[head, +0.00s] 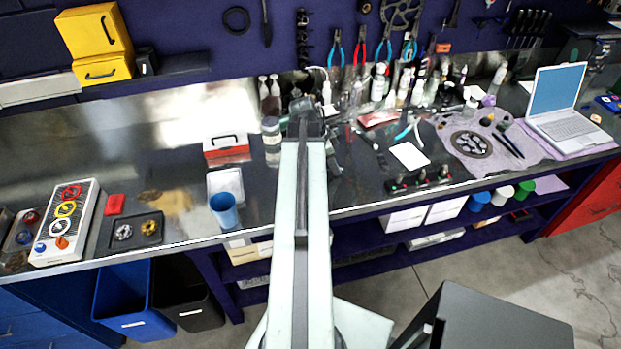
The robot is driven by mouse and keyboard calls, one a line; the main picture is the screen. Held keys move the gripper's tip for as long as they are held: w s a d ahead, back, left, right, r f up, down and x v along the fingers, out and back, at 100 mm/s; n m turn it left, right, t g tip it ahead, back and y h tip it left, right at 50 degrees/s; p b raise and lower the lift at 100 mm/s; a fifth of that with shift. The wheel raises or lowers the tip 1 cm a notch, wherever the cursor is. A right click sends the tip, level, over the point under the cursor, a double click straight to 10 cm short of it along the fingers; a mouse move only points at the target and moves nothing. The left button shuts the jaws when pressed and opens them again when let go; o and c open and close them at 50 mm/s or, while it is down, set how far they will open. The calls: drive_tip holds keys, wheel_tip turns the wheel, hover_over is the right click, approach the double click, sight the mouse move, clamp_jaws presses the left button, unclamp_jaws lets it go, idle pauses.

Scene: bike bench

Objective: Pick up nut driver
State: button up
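I cannot pick out the nut driver for certain. Slim dark tools (509,143) lie on the cloth left of the laptop, and another thin dark tool (366,139) lies on the bench just right of my arm. A row of dark-handled drivers (527,24) hangs on the wall at the upper right. My arm reaches straight out over the bench, and my gripper (305,115) is a dark shape at its far end, near the back of the bench. Its fingers are too small and dark to read. The arm hides part of the bench below it.
Bottles (378,82) crowd the back of the bench. A blue cup (224,210) stands near the front edge, beside a red-and-white box (226,148). A white card (408,155) lies right of my arm. The laptop (563,105) stands at right. Bins are below left.

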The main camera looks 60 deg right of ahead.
drive_tip(key=shift+f, duration=0.1)
clamp_jaws()
wheel_tip(320, 180, up, 10)
drive_tip(key=p, duration=1)
drive_tip(key=shift+f, duration=0.2)
